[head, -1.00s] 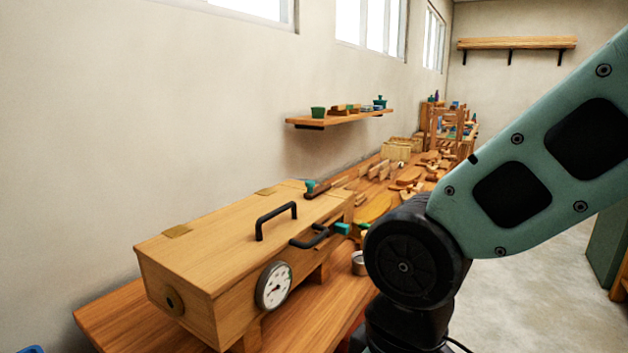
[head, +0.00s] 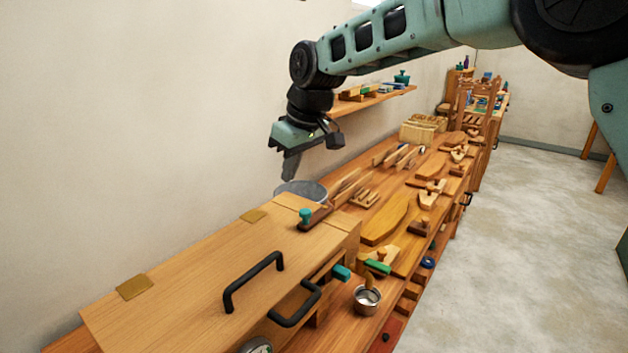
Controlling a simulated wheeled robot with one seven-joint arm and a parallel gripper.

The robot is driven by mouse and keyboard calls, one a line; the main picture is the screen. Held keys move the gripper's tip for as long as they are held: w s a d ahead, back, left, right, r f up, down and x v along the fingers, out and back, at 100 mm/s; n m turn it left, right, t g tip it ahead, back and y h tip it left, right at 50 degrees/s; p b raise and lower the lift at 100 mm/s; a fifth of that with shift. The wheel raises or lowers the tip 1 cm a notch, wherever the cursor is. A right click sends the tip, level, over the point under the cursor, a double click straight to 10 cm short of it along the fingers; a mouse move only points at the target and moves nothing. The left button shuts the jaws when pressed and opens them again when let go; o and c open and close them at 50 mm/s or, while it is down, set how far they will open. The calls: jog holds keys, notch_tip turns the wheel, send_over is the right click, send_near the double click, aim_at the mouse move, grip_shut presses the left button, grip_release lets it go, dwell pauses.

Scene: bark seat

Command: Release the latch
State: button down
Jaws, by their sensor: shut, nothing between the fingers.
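A long wooden box (head: 190,275) with a hinged lid stands in the lower left of the head view. A black bar handle (head: 252,283) is on its lid. A second black handle (head: 296,304) sticks out from its front. A teal knob (head: 305,215) stands on top near the far end, and another teal knob (head: 341,272) is at the far front side. I cannot tell which part is the latch. My gripper (head: 291,168) is shut and empty, pointing down above the far end of the box near the wall, apart from it.
A grey round vessel (head: 303,191) is behind the box under my gripper. A metal cup (head: 367,299) stands at the bench's front. Boards and wooden tools cover the wooden bench beyond. A wall shelf (head: 372,98) is behind my arm. The floor at right is clear.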

aim_at(316, 211)
jog(key=w, duration=0.3)
jog(key=shift+d+r, duration=0.35)
jog(key=shift+f, duration=0.1)
jog(key=p+x, duration=0.4)
jog(key=x, duration=0.6)
jog(key=shift+s+d+r+p, duration=0.15)
jog(key=shift+s+d+p, duration=0.2)
jog(key=shift+d, duration=0.15)
jog(key=shift+s+d+r+p, duration=0.25)
jog(key=shift+s+d, duration=0.15)
jog(key=shift+d, duration=0.1)
jog(key=shift+s+d+f+p, duration=0.25)
jog(key=shift+s+d+p, duration=0.1)
jog(key=shift+s+d, duration=0.15)
